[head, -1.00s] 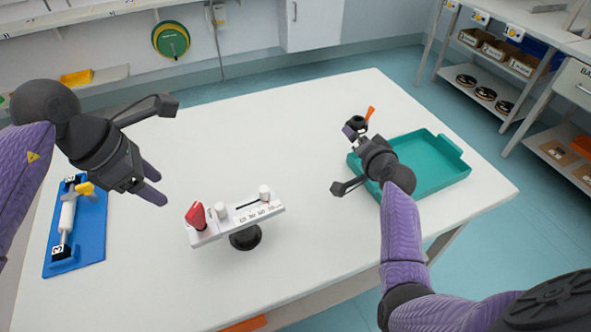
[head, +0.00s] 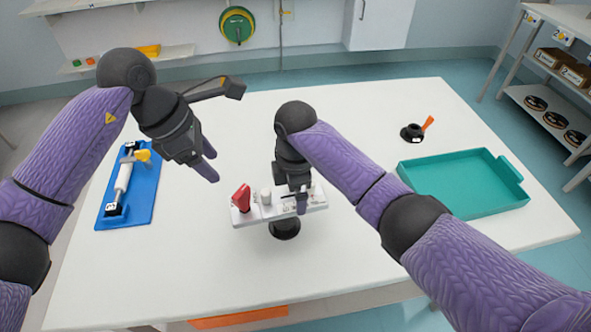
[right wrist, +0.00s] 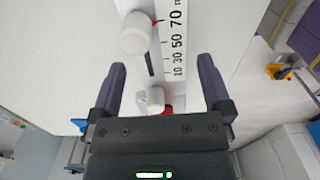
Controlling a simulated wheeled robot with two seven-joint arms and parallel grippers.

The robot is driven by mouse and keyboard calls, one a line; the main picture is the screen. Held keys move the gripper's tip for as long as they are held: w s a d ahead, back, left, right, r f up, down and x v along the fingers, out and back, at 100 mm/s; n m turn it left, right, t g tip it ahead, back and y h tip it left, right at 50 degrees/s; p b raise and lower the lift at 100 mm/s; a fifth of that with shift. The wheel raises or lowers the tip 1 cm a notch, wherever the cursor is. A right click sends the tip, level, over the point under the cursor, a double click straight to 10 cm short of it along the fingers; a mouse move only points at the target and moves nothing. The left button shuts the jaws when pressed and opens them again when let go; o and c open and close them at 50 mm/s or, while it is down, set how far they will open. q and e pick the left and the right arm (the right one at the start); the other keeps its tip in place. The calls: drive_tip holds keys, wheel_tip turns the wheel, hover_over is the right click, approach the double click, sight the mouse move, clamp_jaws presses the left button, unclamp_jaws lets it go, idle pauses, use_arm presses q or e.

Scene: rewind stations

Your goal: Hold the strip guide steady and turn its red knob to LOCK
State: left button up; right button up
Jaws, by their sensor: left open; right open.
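The strip guide (head: 266,213) is a white bar with a printed scale on a round black base (head: 285,229), on the white table. Its red knob (head: 241,197) stands at the left end, beside a white post (head: 266,197). My right gripper (head: 300,203) is over the guide's right part and hides some of it. In the right wrist view the open fingers (right wrist: 164,70) lie either side of the guide (right wrist: 176,45), with nothing gripped; contact cannot be told. A white knob (right wrist: 138,33) shows ahead. My left gripper (head: 212,165) is open and empty, above and left of the red knob.
A blue board (head: 143,197) with a white cylinder and yellow part lies at the left. A teal tray (head: 470,180) lies at the right, with a black piece with an orange handle (head: 414,131) behind it. The table's middle back is clear.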

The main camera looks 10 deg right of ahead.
sight(239, 193)
wheel_tip(239, 193, down, 4)
drive_tip(key=shift+r, duration=0.2)
clamp_jaws()
use_arm(q)
drive_tip(key=d+n+y, duration=0.1)
drive_tip(key=n, duration=0.1)
drive_tip(key=d+n+y, duration=0.1)
drive_tip(key=n, duration=0.2)
drive_tip(key=d+n+y, duration=0.1)
drive_tip(key=n, duration=0.2)
drive_tip(key=shift+d+f+y, duration=0.1)
drive_tip(key=shift+d+y, duration=0.1)
drive_tip(key=shift+y, duration=0.1)
drive_tip(key=shift+f+n, duration=0.25)
drive_tip(key=shift+n, duration=0.15)
wheel_tip(239, 193, down, 12)
drive_tip(key=shift+r, duration=0.25)
